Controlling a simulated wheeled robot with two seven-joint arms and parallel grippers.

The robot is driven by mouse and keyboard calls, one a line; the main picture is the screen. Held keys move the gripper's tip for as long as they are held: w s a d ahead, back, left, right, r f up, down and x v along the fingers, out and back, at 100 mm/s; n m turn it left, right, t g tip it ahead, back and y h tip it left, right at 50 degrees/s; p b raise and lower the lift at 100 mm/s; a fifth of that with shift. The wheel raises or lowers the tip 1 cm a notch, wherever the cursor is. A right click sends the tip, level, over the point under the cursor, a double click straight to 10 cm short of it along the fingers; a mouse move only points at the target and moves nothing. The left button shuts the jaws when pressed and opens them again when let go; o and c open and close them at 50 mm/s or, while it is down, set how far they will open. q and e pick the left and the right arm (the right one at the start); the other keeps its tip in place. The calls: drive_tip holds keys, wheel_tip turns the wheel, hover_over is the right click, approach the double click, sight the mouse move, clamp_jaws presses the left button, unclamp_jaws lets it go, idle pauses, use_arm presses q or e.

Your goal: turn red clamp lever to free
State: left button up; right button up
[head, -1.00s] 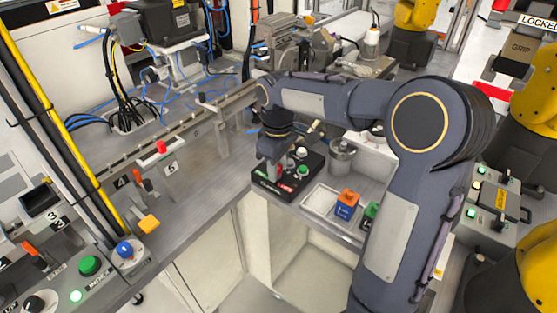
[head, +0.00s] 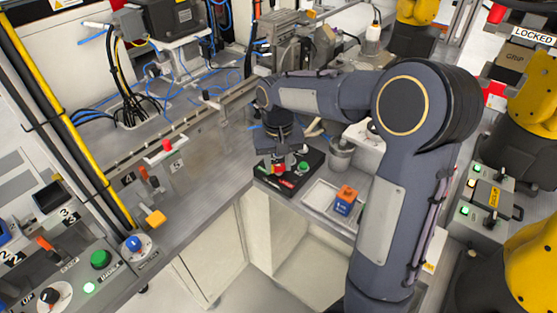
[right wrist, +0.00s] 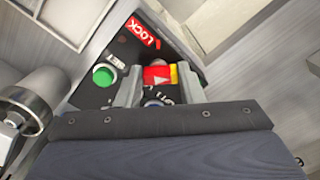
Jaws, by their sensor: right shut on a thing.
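The black control panel (head: 300,180) sits on the grey bench, at the centre of the head view. It carries a red LOCK label (right wrist: 143,33) and a green button (right wrist: 104,75), seen in the right wrist view. The red lever (right wrist: 155,75), with a yellow part beside it, lies between my right gripper's fingers (right wrist: 160,88). In the head view my right gripper (head: 278,166) points down over the panel and is shut on the lever. It hides part of the panel. My left gripper is not in view.
A metal canister (head: 341,153) stands just right of the panel. A white tray (head: 322,196) and a blue block with an orange top (head: 346,200) lie in front of it. A rail (head: 190,120) runs along the back left.

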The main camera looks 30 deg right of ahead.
sight(278, 166)
drive_tip(key=shift+m, duration=0.6)
drive_tip(key=o, duration=1)
wheel_tip(278, 166, up, 8)
drive_tip(key=shift+f+p, duration=0.1)
drive_tip(key=shift+p, duration=0.25)
